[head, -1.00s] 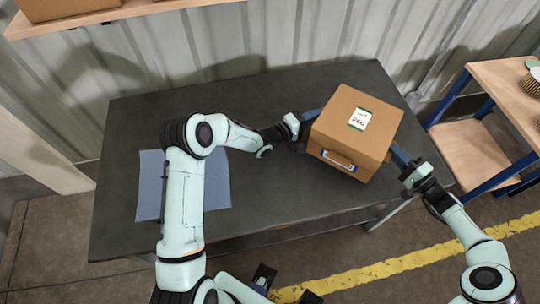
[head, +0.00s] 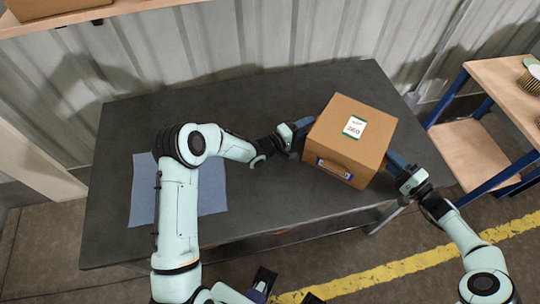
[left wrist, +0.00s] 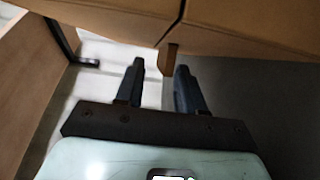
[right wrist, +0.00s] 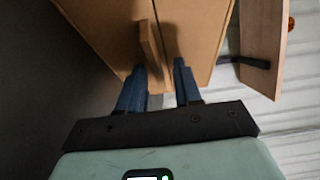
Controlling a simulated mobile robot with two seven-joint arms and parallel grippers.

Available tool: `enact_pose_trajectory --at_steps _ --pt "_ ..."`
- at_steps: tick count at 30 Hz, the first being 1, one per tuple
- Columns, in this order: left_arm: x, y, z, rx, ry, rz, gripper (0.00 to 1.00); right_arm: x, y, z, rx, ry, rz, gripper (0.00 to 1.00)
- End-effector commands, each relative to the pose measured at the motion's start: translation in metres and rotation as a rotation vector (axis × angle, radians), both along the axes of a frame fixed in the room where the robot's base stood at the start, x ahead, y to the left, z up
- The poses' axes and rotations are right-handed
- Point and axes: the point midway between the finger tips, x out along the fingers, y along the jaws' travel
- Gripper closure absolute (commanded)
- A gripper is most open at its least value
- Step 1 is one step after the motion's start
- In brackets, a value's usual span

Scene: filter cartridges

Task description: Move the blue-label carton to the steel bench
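The brown carton (head: 350,110) has a white and green label (head: 355,127) on top and a blue-edged label (head: 334,168) on its front. It appears to rest upright on the right part of the dark steel bench (head: 270,190). My left gripper (head: 302,126) is at its left side and my right gripper (head: 393,160) at its right side. In the left wrist view, a brown tab (left wrist: 168,58) of the carton stands between spread fingers (left wrist: 160,66). In the right wrist view, another tab (right wrist: 149,48) lies between spread fingers (right wrist: 160,68). Neither tab looks clamped from both sides.
A blue mat (head: 211,188) lies on the bench's left part, behind my left arm. A wooden shelf (head: 110,14) is above the back. A wood-topped blue-framed rack (head: 490,75) stands to the right. A yellow line (head: 400,268) marks the floor.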

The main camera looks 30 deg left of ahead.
Motion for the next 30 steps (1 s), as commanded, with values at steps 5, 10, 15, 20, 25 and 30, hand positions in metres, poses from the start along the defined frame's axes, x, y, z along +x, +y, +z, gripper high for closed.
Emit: enact_pose_trajectory --at_steps 5,10,15,20,25,30 --pt "-0.032 0.018 0.0 0.001 0.003 0.004 0.62 0.0 0.0 0.0 0.0 0.0 0.0 0.66" --pt "-0.064 0.034 0.001 0.001 0.002 0.003 0.62 0.0 0.0 0.0 0.0 0.0 0.0 0.66" --pt "-0.087 0.046 0.001 0.002 0.001 0.002 0.62 0.0 0.0 0.0 0.0 0.0 0.0 0.66" --pt "-0.096 0.05 0.001 0.0 0.001 0.001 0.62 -0.001 -0.002 0.0 0.0 0.0 0.0 0.66" --pt "-0.097 0.05 0.001 0.0 0.001 0.0 0.62 -0.01 -0.022 0.0 0.0 0.001 -0.003 0.66" --pt "-0.097 0.05 0.001 0.0 0.001 0.001 0.62 -0.028 -0.055 0.0 -0.001 0.002 -0.004 0.66"
